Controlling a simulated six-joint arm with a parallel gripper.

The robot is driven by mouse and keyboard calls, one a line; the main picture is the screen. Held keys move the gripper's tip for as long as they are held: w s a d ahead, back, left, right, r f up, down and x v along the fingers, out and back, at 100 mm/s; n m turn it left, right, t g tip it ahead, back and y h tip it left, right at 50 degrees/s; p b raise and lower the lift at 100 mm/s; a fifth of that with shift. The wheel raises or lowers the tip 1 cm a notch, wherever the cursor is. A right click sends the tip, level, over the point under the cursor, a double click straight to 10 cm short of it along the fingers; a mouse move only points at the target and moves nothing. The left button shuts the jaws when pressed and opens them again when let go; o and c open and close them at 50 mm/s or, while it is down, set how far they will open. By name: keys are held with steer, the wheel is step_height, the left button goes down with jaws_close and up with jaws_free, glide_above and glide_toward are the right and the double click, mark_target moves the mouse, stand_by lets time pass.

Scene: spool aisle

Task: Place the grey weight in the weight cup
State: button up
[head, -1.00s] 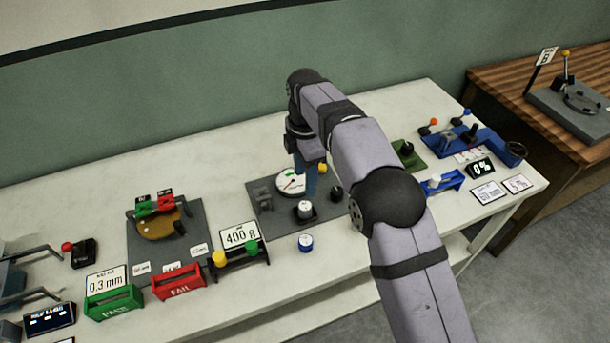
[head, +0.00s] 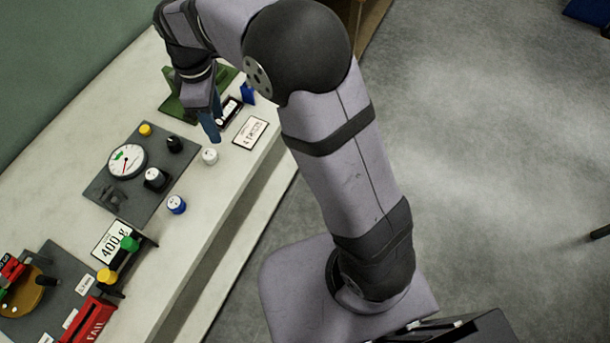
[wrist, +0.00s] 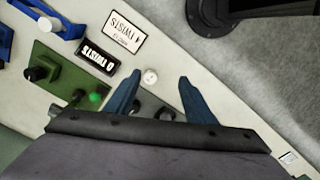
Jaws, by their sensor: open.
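A small pale grey-white weight (head: 209,156) stands on the white bench near its front edge. It also shows in the wrist view (wrist: 150,77), between the lines of my fingertips. My gripper (head: 213,138) points down close to this weight. In the wrist view my gripper (wrist: 160,76) has its two blue fingers apart with nothing held. A dark cup-like holder (head: 155,184) with a pale top sits on the grey plate beside the dial. I cannot tell whether that top is a weight inside it. A blue weight with a white top (head: 177,205) stands in front of the plate.
The grey plate (head: 118,196) carries a dial (head: 127,161), a black knob (head: 174,144) and a yellow knob (head: 145,129). A 400 g sign (head: 112,242) and a green-and-yellow-knobbed rack (head: 120,260) stand to the left. A twists card (head: 250,133) lies right.

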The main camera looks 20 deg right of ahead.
steer(key=s+d+f+m, duration=0.2)
steer(key=s+d+m, duration=0.5)
steer(key=s+d, duration=0.1)
steer(key=s+d+f+m, duration=0.3)
steer(key=s+d+m, duration=0.4)
steer(key=s+d, duration=0.2)
steer(key=shift+s+m, duration=0.4)
steer(key=shift+s, duration=0.65)
